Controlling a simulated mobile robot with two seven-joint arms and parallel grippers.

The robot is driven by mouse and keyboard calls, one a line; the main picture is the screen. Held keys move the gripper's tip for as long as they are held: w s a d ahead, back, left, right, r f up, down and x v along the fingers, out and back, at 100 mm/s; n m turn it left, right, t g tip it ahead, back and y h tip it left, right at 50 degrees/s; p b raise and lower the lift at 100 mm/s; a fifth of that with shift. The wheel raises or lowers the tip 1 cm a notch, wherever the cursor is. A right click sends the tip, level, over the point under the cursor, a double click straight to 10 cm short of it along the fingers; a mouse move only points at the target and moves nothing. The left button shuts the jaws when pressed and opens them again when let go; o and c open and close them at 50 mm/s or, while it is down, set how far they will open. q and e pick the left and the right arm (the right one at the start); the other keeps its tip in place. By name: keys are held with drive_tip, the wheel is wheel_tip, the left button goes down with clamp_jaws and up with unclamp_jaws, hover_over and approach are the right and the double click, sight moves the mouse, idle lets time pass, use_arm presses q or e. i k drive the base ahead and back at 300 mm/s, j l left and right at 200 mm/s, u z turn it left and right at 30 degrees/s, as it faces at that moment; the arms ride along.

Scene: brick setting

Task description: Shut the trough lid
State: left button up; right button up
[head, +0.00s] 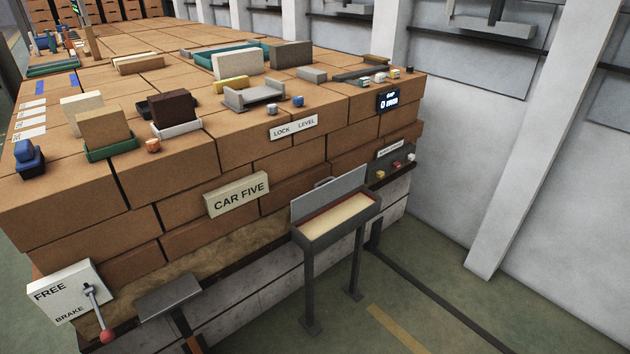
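The trough (338,223) is a dark metal box on legs, standing against the front of the brick stack, right of the middle in the head view. Its inside shows a pale tan filling and a reddish inner edge. The grey lid (329,194) is open and stands tilted up along the trough's rear side, near the brick wall. A small handle (322,182) shows at the lid's upper edge. Neither of my grippers is in view.
A brick stack (232,145) carries blocks and trays on top. A "FREE BRAKE" box with a red-knobbed lever (106,336) is at lower left. A grey plate (169,296) stands left of the trough. Open floor (440,310) lies to the right, before a white wall pillar (530,140).

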sight(302, 206)
drive_tip(key=i+l+u, duration=0.1)
drive_tip(key=i+l, duration=0.25)
drive_tip(key=i, duration=0.35)
drive_tip(key=i+l+u, duration=0.15)
drive_tip(key=i+l, duration=0.25)
drive_tip(key=i, duration=0.25)
drive_tip(key=i+l+u, duration=0.1)
drive_tip(key=i+l, duration=0.4)
drive_tip(key=i, duration=0.15)
